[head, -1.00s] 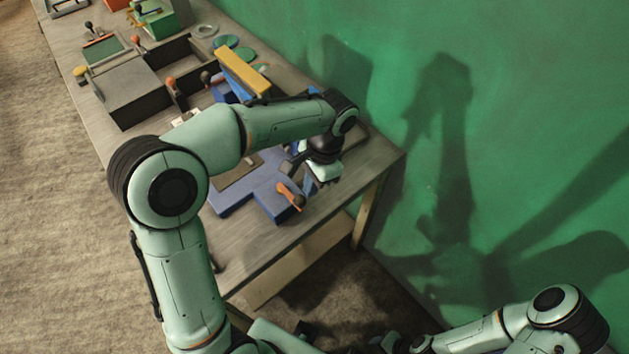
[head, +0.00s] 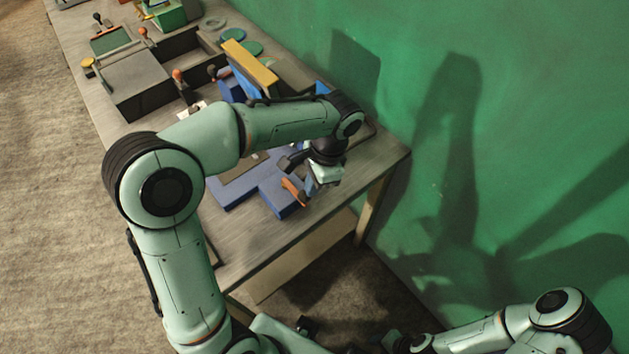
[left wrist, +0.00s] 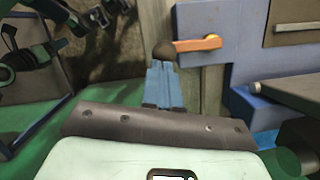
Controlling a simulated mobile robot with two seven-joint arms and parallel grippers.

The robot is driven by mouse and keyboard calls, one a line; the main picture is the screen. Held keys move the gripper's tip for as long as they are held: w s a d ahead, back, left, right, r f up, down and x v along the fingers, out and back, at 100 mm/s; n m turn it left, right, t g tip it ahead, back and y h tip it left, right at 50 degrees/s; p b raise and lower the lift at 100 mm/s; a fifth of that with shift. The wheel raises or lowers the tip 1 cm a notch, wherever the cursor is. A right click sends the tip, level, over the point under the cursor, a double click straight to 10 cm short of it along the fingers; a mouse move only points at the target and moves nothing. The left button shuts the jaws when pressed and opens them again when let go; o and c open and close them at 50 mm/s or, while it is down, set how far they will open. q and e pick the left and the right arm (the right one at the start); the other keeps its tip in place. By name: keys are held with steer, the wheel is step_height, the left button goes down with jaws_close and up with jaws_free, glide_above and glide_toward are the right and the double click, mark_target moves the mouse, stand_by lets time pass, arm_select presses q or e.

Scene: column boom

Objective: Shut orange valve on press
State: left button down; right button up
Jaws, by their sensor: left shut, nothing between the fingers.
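The blue press (head: 235,195) lies on the near end of the bench, partly hidden by my left arm. Its orange valve (head: 293,190) is a short lever at the press's near right corner. In the left wrist view the orange lever (left wrist: 198,43) lies roughly level across the blue body, with a dark round knob (left wrist: 165,50) at its left end. My left gripper (head: 309,189) is close beside the lever on its right. Its blue fingers (left wrist: 163,72) are together and empty, tips at the knob; I cannot tell whether they touch it.
Grey open boxes (head: 150,88), a yellow-topped blue block (head: 250,62) and green discs (head: 245,48) stand farther along the bench (head: 245,240). A green wall (head: 420,130) runs along the right. Floor is open at the left.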

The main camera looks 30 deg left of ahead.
arm_select(q)
steer(key=shift+s, duration=0.2)
steer(key=shift+s+a+m, duration=0.2)
steer(key=shift+s+m, duration=0.55)
steer(key=shift+m, duration=0.45)
steer(key=s+a+m+t, duration=0.2)
steer(key=s+a+m, duration=0.3)
steer(key=a+m, duration=0.3)
steer(key=shift+s+a+m+t+y+p, duration=0.25)
steer(key=shift+m+t+y+p, duration=0.15)
steer(key=shift+m, duration=1.3)
arm_select(e)
steer(key=shift+s+a+r, duration=0.1)
steer(key=shift+a+r, duration=0.3)
steer(key=shift+r, duration=0.05)
arm_select(q)
steer(key=shift+a, duration=0.15)
